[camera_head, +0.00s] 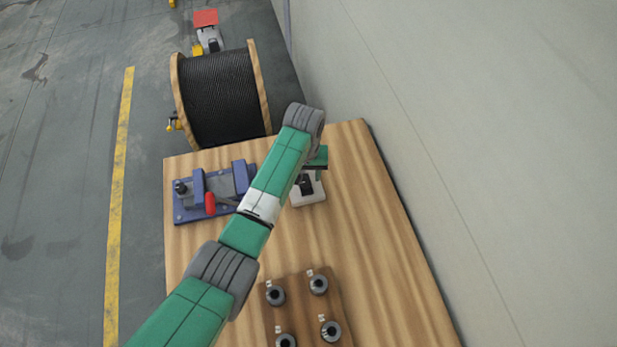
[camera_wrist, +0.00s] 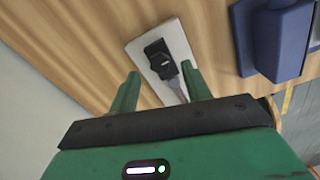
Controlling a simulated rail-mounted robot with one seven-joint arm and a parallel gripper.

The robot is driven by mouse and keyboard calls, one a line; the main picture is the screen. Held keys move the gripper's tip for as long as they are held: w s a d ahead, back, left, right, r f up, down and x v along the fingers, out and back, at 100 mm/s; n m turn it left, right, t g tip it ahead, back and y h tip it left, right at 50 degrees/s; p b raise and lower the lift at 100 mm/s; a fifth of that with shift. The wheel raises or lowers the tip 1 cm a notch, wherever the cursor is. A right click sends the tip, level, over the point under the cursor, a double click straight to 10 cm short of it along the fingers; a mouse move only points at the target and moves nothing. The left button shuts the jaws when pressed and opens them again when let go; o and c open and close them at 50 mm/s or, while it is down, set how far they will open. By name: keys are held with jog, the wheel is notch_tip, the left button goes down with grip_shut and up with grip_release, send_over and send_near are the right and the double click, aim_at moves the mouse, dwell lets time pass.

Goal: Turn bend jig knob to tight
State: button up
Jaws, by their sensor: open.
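A black knob (camera_head: 306,184) stands on a small white base plate (camera_head: 311,196) on the wooden bench. In the wrist view the knob (camera_wrist: 160,60) is raised on the pale plate (camera_wrist: 176,34), with a grey strip running from it toward my gripper. My gripper (camera_wrist: 159,79) is open, with its two green fingers apart and nothing held. The knob lies in line with the gap between the fingertips, and I cannot tell the remaining distance. In the head view my gripper (camera_head: 317,172) is beside the knob, partly hidden by my arm.
A blue vise-like fixture (camera_head: 190,207) with a red handle (camera_head: 210,204) stands left of the plate. A brown board (camera_head: 302,300) with several round grey parts lies on the near bench. A cable reel (camera_head: 218,98) stands beyond the bench, and a wall (camera_head: 480,150) rises at right.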

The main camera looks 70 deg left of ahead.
aim_at(306, 182)
notch_tip(306, 182, down, 4)
jog(key=shift+r, duration=0.2)
jog(key=shift+a, duration=0.1)
jog(key=shift+w, duration=0.1)
jog(key=c, duration=1)
